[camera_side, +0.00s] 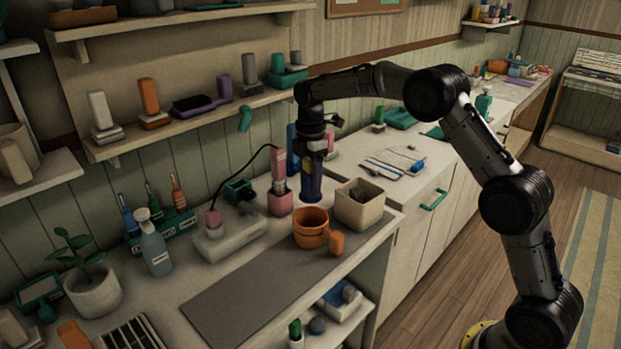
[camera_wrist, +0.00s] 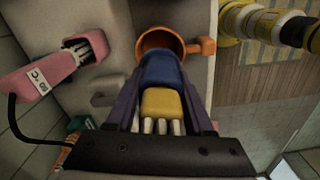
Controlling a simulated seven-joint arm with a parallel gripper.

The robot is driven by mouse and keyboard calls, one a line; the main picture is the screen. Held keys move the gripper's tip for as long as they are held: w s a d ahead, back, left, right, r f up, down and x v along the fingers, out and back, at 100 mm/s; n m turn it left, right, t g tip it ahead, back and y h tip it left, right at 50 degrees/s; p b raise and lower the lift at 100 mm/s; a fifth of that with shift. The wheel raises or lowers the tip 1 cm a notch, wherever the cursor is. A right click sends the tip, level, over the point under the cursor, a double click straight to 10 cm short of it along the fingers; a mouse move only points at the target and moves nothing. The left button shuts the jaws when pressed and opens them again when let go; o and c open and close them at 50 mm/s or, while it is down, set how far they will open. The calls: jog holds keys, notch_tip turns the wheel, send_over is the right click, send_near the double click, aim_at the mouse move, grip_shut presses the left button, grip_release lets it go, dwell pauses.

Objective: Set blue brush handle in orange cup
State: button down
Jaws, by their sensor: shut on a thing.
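My gripper (camera_wrist: 160,108) is shut on a brush with a blue handle (camera_wrist: 162,69), a yellow collar (camera_wrist: 162,101) and white bristles (camera_wrist: 161,126) on the gripper side. The handle points away from the wrist, toward the orange cup (camera_wrist: 150,39). In the side view my gripper (camera_side: 312,184) points down just above and slightly behind the rim of the orange cup (camera_side: 311,232), which stands upright on the counter, its handle at the right. The handle covers part of the cup's opening in the wrist view; I cannot tell whether its end is inside. The fingers hide much of the brush in the side view.
A pink holder (camera_side: 281,203) with a pink device stands close left of the cup, with a dark cord. A beige box (camera_side: 361,210) stands close right. A grey mat (camera_side: 240,295) leaves free room in front. A shelf (camera_side: 190,122) runs behind.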

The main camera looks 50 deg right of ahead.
send_near(311, 222)
jog(key=shift+s+a+f, duration=0.5)
jog(key=shift+a+f, duration=0.05)
jog(key=shift+f, duration=0.35)
jog(key=shift+s+a+f, duration=0.45)
jog(key=shift+a+f, duration=0.05)
jog(key=shift+f, duration=0.4)
jog(key=shift+s+a+f, duration=0.5)
jog(key=shift+a+f, duration=0.05)
jog(key=shift+f, duration=0.35)
jog(key=shift+f, duration=0.5)
jog(key=shift+c, duration=1)
grip_release()
jog(key=shift+c, duration=1.2)
jog(key=shift+c, duration=0.3)
jog(key=shift+c, duration=0.5)
notch_tip(311, 222, up, 14)
jog(key=shift+f, duration=0.1)
